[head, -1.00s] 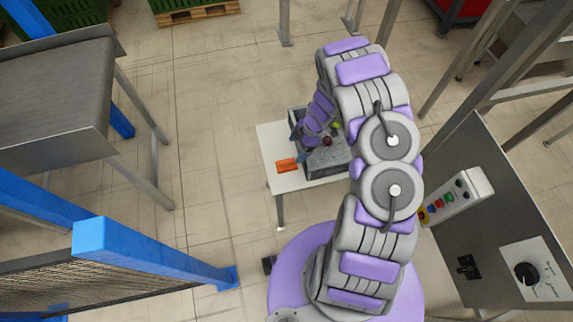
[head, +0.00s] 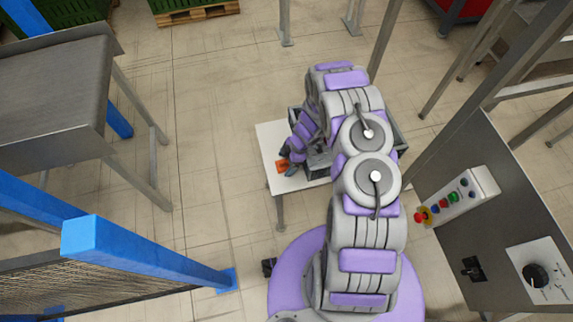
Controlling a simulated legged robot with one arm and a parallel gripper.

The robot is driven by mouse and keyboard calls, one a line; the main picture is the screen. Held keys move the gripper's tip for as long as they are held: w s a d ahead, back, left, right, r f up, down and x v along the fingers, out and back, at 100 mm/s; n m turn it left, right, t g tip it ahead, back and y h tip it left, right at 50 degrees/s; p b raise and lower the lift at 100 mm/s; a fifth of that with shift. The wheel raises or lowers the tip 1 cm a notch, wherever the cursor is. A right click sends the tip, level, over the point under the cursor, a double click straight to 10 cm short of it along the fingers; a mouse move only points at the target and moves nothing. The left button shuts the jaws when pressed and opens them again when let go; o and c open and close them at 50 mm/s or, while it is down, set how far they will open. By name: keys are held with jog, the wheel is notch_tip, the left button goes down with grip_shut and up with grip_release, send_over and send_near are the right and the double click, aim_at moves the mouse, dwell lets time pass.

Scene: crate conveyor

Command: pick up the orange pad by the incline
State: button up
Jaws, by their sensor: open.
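The orange pad (head: 282,167) lies on the left part of a small white table (head: 272,140). Its right side is partly covered by my gripper (head: 287,160), which is at the pad, small and dark in the head view. The gripper is open; whether its fingers touch the pad or stand around it cannot be told. A grey incline-like block (head: 318,163) stands on the table to the right of the pad, mostly hidden behind my arm.
A grey crate (head: 399,140) shows behind my arm on the table. A control panel (head: 455,200) with buttons stands to the right. A conveyor (head: 55,90) is at the left, and a blue-framed fence (head: 150,255) is at the lower left. The floor between is open.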

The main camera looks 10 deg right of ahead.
aim_at(284, 161)
jog(key=c, duration=1.2)
jog(key=shift+r+p, duration=0.3)
jog(key=shift+r, duration=0.5)
notch_tip(284, 161, up, 2)
jog(key=shift+d+r+p, duration=0.1)
jog(key=shift+r+p, duration=0.05)
jog(key=shift+p, duration=0.2)
jog(key=shift+s+a+r+b, duration=0.15)
jog(key=shift+s+b, duration=0.35)
jog(key=shift+s, duration=2.2)
jog(key=shift+s+a+r+b, duration=0.15)
jog(key=shift+s+b, duration=0.35)
jog(key=shift+s, duration=2.15)
jog(key=shift+s+a+r+b, duration=0.15)
jog(key=shift+s+b, duration=0.35)
jog(key=shift+s, duration=2.2)
